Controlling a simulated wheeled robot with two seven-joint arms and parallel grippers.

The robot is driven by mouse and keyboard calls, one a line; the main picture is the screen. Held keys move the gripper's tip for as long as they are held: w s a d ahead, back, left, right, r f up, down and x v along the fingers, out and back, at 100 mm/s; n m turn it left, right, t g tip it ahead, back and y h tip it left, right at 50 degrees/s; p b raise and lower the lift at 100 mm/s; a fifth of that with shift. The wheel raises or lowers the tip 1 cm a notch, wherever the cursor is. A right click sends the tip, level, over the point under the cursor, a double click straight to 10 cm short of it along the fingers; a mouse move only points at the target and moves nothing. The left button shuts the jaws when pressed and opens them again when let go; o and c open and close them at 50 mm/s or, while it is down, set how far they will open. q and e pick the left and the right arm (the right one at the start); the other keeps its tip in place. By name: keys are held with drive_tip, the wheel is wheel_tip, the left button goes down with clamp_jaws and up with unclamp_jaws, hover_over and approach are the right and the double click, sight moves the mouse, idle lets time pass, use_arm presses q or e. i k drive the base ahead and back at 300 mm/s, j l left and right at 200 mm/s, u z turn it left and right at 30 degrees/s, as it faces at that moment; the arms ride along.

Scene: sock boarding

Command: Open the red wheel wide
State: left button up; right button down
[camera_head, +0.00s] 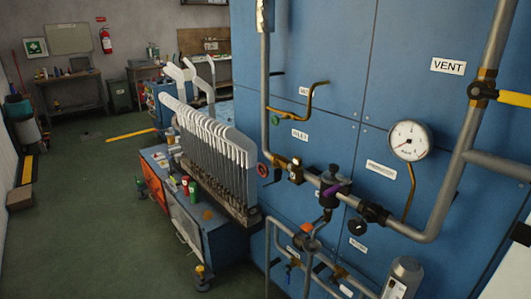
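A small red wheel (262,170) sits at the left end of a brass valve on the pipework, near the middle of the view. It is seen at an angle, and how far it is turned cannot be told. The INLET label (299,134) is on the blue panel above the valve. A pressure gauge (410,141) with a white dial stands to the right. Neither of my grippers is in view, and nothing touches the wheel.
A cart (205,245) with a rack of upright white sock boards (215,150) stands close to the left of the wheel. Grey pipes run before the blue panel (340,60). A yellow lever (513,98) juts out at right. The floor (90,225) at left is open.

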sight(264, 168)
drive_tip(key=i+j+z, duration=0.15)
drive_tip(key=j, duration=0.2)
drive_tip(key=i+j+z, duration=0.15)
drive_tip(key=j, duration=0.25)
drive_tip(key=i+j+z, duration=0.2)
drive_tip(key=j, duration=0.25)
drive_tip(key=i+j+z, duration=0.15)
drive_tip(key=j, duration=0.3)
drive_tip(key=i+j+z, duration=0.15)
drive_tip(key=j, duration=0.3)
drive_tip(key=i+j+z, duration=0.15)
drive_tip(key=j, duration=0.35)
drive_tip(key=i+j+z, duration=0.15)
drive_tip(key=j, duration=0.35)
drive_tip(key=k+l, duration=0.05)
